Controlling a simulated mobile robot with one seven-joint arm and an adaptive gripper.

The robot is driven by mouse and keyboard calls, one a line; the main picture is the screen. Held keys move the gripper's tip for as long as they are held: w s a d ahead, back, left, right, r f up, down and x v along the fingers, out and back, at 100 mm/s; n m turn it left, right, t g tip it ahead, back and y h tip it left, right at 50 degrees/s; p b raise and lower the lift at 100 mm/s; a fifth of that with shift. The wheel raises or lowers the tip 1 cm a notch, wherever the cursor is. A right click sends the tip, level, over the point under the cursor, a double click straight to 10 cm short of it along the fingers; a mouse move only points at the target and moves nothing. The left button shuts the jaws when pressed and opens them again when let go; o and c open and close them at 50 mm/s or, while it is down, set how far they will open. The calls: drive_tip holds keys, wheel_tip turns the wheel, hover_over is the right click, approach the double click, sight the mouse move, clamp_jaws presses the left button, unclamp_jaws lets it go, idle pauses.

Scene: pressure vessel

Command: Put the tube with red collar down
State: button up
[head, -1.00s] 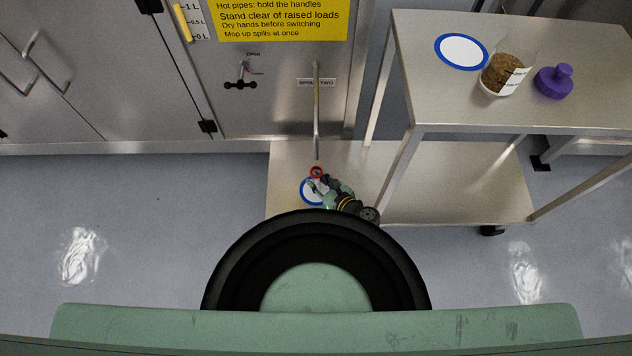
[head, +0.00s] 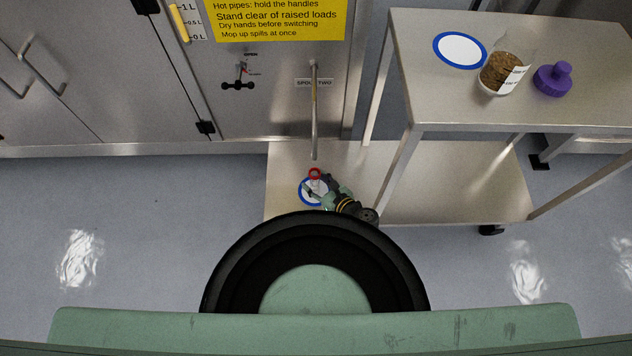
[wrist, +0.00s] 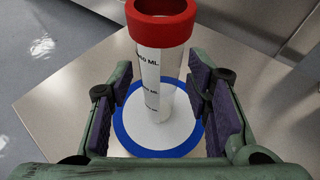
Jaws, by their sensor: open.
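The clear tube with a red collar (wrist: 160,70) stands upright on a white disc with a blue rim (wrist: 128,138) in the wrist view. Its open mouth faces up, and black volume marks show on its side. In the head view the red collar (head: 315,173) shows above the same blue-rimmed disc (head: 304,193) on the low shelf. My gripper (wrist: 160,103) is open, with one padded finger on each side of the tube and visible gaps between. In the head view my gripper (head: 322,188) is small and partly overlaps the disc.
A metal spout (head: 315,120) hangs just above the tube from the cabinet front. The low steel shelf (head: 440,195) is clear to the right. The upper table (head: 590,110) holds another blue-rimmed disc (head: 460,50), a labelled beaker of brown grains (head: 500,76) and a purple stopper (head: 553,80).

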drive_tip(key=shift+r, duration=0.25)
drive_tip(key=v, duration=1.2)
drive_tip(key=shift+f, duration=0.1)
